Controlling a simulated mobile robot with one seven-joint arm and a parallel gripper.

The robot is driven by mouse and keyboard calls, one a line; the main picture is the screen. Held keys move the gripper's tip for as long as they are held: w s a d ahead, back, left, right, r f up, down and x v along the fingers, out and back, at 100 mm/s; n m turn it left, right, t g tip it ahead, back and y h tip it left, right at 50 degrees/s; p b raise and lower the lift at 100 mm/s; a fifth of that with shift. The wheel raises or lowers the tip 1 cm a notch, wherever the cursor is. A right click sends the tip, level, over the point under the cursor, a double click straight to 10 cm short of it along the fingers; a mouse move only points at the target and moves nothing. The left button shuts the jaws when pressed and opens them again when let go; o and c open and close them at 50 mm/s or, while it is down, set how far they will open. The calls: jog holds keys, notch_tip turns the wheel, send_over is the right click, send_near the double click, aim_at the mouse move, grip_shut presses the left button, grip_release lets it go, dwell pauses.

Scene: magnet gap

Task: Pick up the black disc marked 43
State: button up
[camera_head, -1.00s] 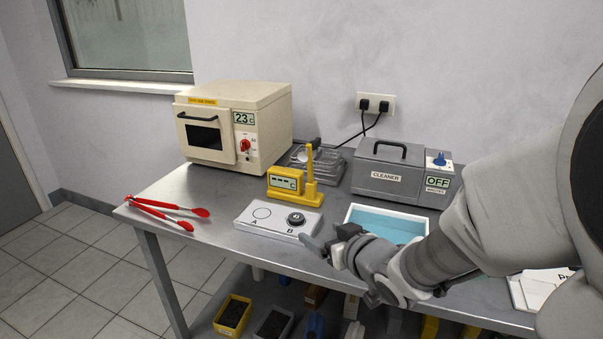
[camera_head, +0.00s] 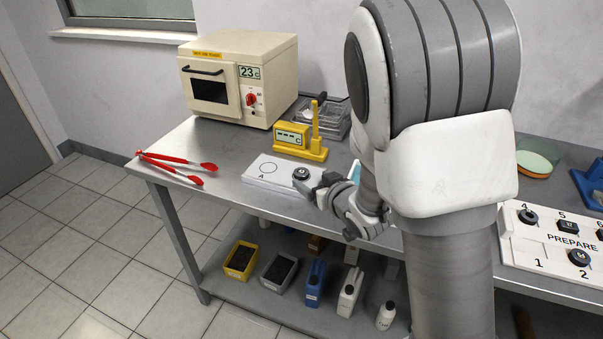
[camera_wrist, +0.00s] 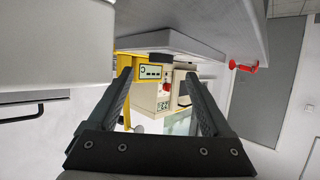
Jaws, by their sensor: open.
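A black disc (camera_head: 302,174) with a pale mark I cannot read surely lies on the right part of the white plate (camera_head: 268,182), with the ring marked A empty beside it. My gripper (camera_head: 322,188) is open and low, just right of this disc, close to it. The wrist view is upside down: the plate (camera_wrist: 170,38) is at the top, and the dark disc (camera_wrist: 175,57) shows beyond and between my open fingers (camera_wrist: 162,78). No gap between fingers and disc can be measured. More black discs lie on the PREPARE board (camera_head: 528,216); their marks are unreadable.
A yellow meter (camera_head: 293,138) stands behind the plate, with a cream oven (camera_head: 240,80) behind left. Red tongs (camera_head: 175,162) lie at the table's left. My arm hides the table's middle. A green-topped round dish (camera_head: 533,163) is at right.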

aim_at(302, 173)
jog(key=shift+x, duration=2.7)
jog(key=shift+r, duration=0.15)
jog(key=shift+c, duration=0.3)
grip_shut()
